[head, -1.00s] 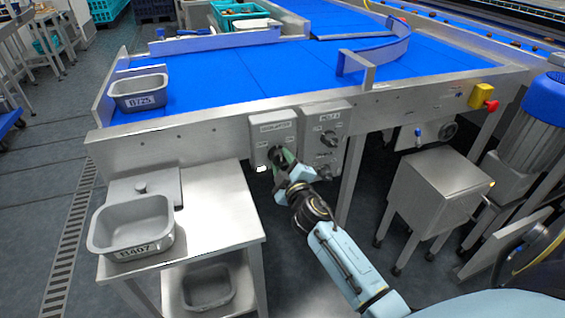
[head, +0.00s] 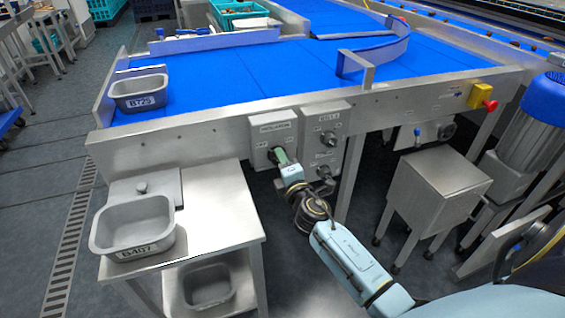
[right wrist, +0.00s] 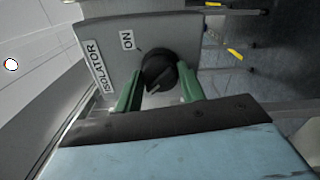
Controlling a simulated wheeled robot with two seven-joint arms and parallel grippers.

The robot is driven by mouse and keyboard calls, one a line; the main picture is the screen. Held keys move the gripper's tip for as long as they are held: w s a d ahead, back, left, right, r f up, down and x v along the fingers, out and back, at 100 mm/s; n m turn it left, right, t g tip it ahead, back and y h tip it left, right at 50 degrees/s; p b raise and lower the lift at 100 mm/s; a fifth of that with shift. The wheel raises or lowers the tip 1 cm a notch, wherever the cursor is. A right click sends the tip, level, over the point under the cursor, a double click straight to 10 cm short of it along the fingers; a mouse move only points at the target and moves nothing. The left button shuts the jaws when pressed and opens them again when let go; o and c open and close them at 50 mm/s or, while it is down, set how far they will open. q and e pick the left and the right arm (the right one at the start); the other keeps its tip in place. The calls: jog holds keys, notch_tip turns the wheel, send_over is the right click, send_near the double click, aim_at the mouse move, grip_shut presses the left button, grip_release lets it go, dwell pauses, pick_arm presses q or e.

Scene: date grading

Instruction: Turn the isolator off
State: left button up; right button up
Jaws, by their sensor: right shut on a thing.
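The isolator box (head: 262,133) is a grey panel on the front of the conveyor frame, with a label at its top. Its black rotary knob (right wrist: 160,72) shows in the right wrist view. A white mark on the knob points down and left in that view, away from the ON label (right wrist: 127,40). My right gripper (head: 281,157) has its green fingers on either side of the knob, shut on it. The fingers hide part of the panel, and no OFF label is readable in the wrist view. My left gripper is out of view.
A second grey panel with two knobs (head: 325,140) stands right beside the isolator. A red stop button (head: 490,104) is farther right. A steel table (head: 215,212) with a grey tub (head: 98,243) stands at the lower left, and a steel cabinet (head: 437,190) at the right.

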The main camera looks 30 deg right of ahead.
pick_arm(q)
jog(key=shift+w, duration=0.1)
pick_arm(e)
jog(key=shift+n, duration=0.3)
jog(key=o, duration=1)
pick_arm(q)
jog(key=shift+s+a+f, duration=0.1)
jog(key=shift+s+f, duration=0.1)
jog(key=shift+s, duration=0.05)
pick_arm(e)
jog(key=shift+v, duration=6.75)
